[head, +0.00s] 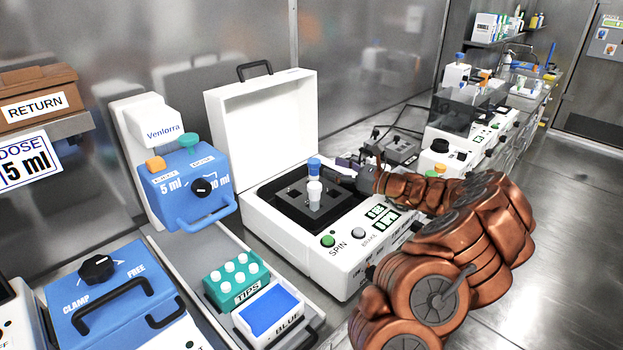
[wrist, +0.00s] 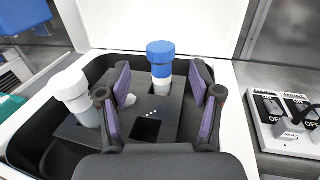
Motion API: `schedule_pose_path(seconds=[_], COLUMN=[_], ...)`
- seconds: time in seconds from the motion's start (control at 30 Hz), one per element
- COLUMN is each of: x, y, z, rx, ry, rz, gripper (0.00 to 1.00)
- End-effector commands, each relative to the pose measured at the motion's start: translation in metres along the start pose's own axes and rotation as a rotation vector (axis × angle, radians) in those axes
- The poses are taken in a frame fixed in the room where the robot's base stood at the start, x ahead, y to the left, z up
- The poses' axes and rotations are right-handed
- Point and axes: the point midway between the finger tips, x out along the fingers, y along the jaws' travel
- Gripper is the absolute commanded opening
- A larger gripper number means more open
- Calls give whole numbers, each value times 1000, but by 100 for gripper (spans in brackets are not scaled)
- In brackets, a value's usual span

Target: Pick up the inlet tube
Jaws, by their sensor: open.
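Two tubes stand in the dark rotor well of the white open-lidded centrifuge (head: 270,228). One has a blue cap (head: 314,164) and a white body; it also shows in the wrist view (wrist: 160,62). The other has a white cap (head: 314,187) and stands outside my left finger in the wrist view (wrist: 75,95). No readable label shows which is the inlet tube. My gripper (head: 343,172) reaches in from the right and is open. In the wrist view its purple-padded fingers (wrist: 161,84) stand apart, with the blue-capped tube in line with the gap, seemingly just beyond the tips.
The raised lid (head: 262,120) stands behind the well. The SPIN button (head: 328,241) and displays are on the front panel. A teal TIPS rack (head: 232,280) and blue dispenser (head: 190,185) are to the left. A switch box (wrist: 290,120) is right of the centrifuge.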

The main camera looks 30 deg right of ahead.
Motion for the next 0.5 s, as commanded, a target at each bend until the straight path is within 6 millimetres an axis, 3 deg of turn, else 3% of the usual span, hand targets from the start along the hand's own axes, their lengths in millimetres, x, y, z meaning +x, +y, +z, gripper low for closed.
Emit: schedule_pose_path(seconds=[0.37, 0.5], x=[28, 48], y=[-4, -2], z=[-1, 0], rx=[3, 2], ry=[1, 1], rz=[-7, -4], gripper=[64, 64])
